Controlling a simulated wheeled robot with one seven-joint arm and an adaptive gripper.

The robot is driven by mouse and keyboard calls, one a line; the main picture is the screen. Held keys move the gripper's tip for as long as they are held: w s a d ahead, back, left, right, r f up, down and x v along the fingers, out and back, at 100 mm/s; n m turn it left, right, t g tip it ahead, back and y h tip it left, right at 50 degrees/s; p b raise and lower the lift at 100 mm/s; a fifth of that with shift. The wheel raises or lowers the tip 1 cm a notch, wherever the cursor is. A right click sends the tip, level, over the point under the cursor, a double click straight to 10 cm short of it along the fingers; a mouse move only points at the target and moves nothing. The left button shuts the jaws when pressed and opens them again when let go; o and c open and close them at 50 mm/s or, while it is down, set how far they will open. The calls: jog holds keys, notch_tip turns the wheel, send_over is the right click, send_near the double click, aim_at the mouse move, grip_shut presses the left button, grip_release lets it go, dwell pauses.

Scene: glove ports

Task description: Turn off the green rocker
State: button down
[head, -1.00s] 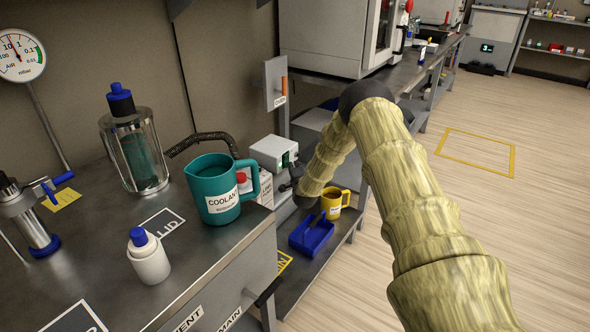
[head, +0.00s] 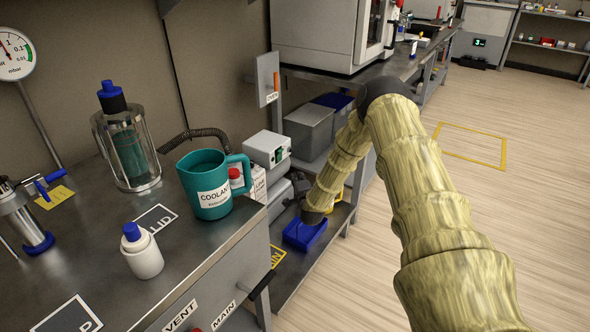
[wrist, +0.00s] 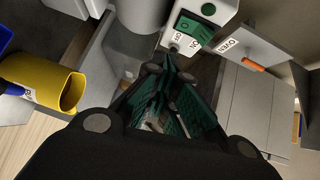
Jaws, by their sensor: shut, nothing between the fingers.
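The green rocker (wrist: 194,27) sits on the front of a pale box, below a round green button (wrist: 208,9) in the wrist view. In the head view the box (head: 262,147) stands beyond the teal coolant jug, and the rocker (head: 280,154) shows as a small green patch on its front. My gripper (wrist: 168,66) is shut and empty. In the wrist view its fingertips appear just below the box's labelled lower front; I cannot tell whether they touch it. In the head view my forearm comes down right of the box, and the fingertips are hard to make out.
A teal coolant jug (head: 208,187) and white bottle (head: 143,253) stand on the near bench. A yellow mug (wrist: 46,86) is left in the wrist view. A panel with an orange handle (wrist: 238,63) is right. A blue tray (head: 304,235) lies on the low shelf.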

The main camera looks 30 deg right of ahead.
jog(key=shift+f+v, duration=0.2)
jog(key=shift+v, duration=0.7)
jog(key=shift+f+v, duration=0.2)
jog(key=shift+v, duration=0.65)
jog(key=shift+a+f, duration=0.1)
